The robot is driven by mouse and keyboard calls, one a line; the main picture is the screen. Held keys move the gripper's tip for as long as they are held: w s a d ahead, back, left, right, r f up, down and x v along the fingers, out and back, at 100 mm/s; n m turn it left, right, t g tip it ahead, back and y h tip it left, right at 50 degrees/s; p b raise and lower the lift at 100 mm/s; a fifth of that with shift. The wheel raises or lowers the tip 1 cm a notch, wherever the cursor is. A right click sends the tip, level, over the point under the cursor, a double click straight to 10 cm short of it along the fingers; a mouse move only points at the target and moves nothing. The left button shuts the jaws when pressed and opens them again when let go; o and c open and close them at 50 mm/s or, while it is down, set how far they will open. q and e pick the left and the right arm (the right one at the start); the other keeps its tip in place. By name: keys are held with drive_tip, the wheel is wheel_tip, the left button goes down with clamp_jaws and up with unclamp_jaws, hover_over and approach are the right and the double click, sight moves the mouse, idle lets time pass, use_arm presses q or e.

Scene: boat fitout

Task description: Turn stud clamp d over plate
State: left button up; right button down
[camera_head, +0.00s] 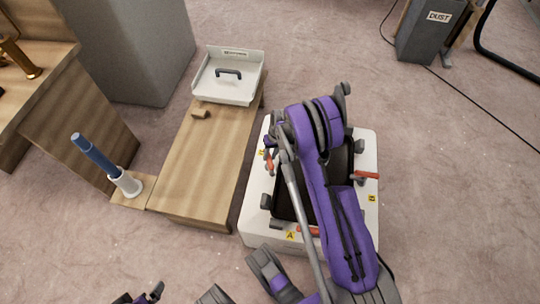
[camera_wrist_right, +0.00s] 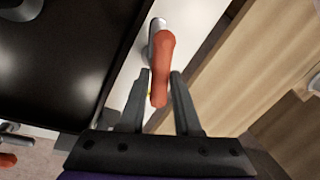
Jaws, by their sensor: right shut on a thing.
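A white box (camera_head: 255,218) holds a black plate (camera_wrist_right: 70,55), largely hidden by my purple right arm in the head view. My right gripper (camera_wrist_right: 158,98) is shut on the orange handle (camera_wrist_right: 162,60) of a stud clamp at the plate's left side in the head view. In the wrist view the handle lies along the white rim, with its grey stud end beside the plate's edge. This clamp also shows partly in the head view (camera_head: 268,163). Other orange clamp handles are at the right (camera_head: 367,175) and front (camera_head: 308,231). My left gripper (camera_head: 140,298) barely shows at the bottom edge.
A blue-handled tool (camera_head: 95,155) stands in a white holder. A grey dust bin (camera_head: 425,35) is far right. Floor right of the box is clear.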

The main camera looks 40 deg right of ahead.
drive_tip(key=n, duration=0.3)
drive_tip(key=n+g, duration=0.1)
drive_tip(key=n, duration=0.2)
drive_tip(key=shift+w+a, duration=0.2)
drive_tip(key=n+g, duration=0.1)
drive_tip(key=n, duration=0.5)
drive_tip(key=shift+a+n, duration=0.15)
drive_tip(key=shift+n, duration=0.15)
drive_tip(key=shift+g, duration=0.3)
drive_tip(key=c, duration=0.7)
unclamp_jaws()
drive_tip(key=shift+o, duration=0.2)
drive_tip(key=p+v, duration=0.2)
drive_tip(key=v, duration=0.8)
drive_tip(key=shift+r, duration=0.4)
